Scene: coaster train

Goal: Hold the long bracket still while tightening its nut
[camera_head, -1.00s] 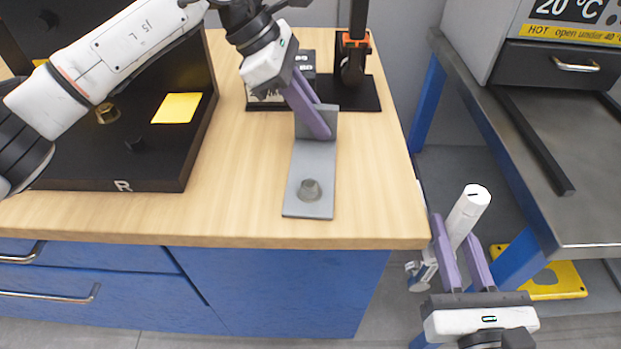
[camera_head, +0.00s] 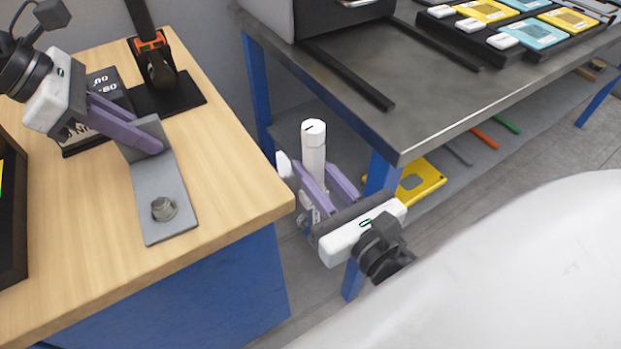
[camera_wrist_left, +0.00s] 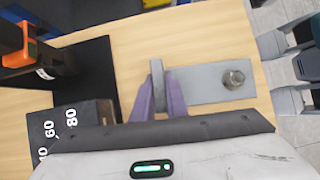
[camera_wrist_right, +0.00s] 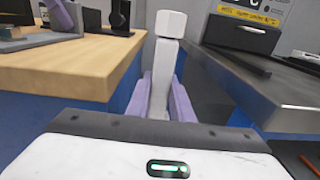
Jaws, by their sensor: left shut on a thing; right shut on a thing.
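The grey L-shaped long bracket (camera_head: 177,182) lies flat on the wooden bench, its short leg upright. A nut (camera_head: 163,208) sits on the near end of its flat leg. My left gripper (camera_head: 150,142) is shut on the upright leg. The left wrist view shows the bracket (camera_wrist_left: 200,88) and the nut (camera_wrist_left: 233,78), clear of the fingers. My right gripper (camera_head: 318,176) is shut on a white faceted tool (camera_head: 314,135), held upright beyond the bench's right edge, apart from the nut. The right wrist view shows this tool (camera_wrist_right: 169,30) between the fingers; its lower end is hidden.
A black stand with an orange part (camera_head: 152,42) and a block marked with numbers (camera_head: 104,85) stand behind the bracket. A metal table (camera_head: 400,120) with blue legs is on the right. A gap separates it from the wooden bench (camera_head: 225,150).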

